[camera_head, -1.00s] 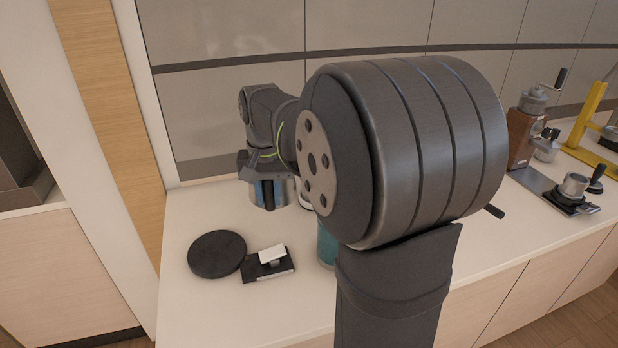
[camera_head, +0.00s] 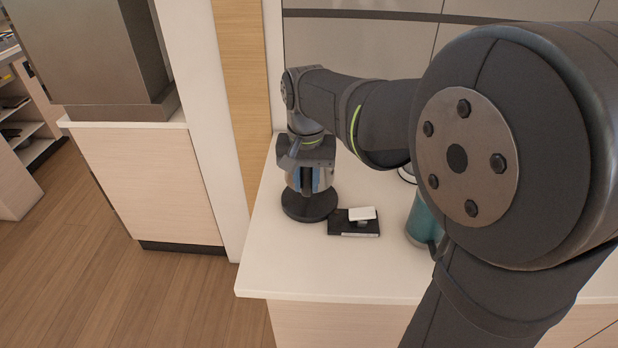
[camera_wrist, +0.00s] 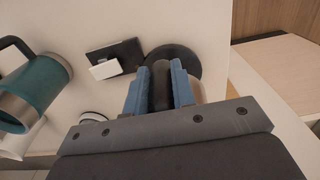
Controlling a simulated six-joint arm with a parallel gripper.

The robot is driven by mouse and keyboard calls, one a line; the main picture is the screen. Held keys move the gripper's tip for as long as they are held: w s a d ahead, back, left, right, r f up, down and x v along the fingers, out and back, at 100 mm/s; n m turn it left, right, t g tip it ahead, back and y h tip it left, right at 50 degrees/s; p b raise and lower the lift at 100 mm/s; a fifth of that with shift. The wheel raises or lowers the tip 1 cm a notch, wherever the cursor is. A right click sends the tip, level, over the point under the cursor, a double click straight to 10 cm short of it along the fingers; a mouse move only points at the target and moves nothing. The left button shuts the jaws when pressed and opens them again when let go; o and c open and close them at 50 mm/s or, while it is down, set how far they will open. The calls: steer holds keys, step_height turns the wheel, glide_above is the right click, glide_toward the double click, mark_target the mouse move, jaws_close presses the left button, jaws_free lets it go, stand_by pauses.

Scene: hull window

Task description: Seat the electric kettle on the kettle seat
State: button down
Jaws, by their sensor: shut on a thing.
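The electric kettle, a steel body (camera_head: 326,178) with a dark handle (camera_wrist: 162,88), is in my gripper (camera_head: 307,181). The blue fingers are shut on the handle; in the wrist view my gripper (camera_wrist: 160,90) has the handle between its fingers. The kettle seat is a round black disc (camera_head: 310,209) at the left of the counter, and it also shows in the wrist view (camera_wrist: 188,62). The kettle looks upright, directly above the disc in the head view. My gripper hides much of it, and I cannot tell whether its base touches the disc.
A black flat box (camera_head: 341,226) with a white block (camera_head: 362,213) on it lies just right of the disc. A teal jug (camera_head: 420,222) stands farther right, partly behind my arm. The counter's left edge and a wood panel (camera_head: 240,90) are close by the disc.

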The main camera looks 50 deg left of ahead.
mark_target(307, 192)
steer(key=shift+f, duration=3.5)
stand_by(2.2)
steer(key=c, duration=1.4)
jaws_free()
steer(key=shift+o, duration=0.2)
steer(key=shift+r, duration=0.45)
steer(key=shift+r, duration=1.1)
steer(key=shift+r, duration=0.2)
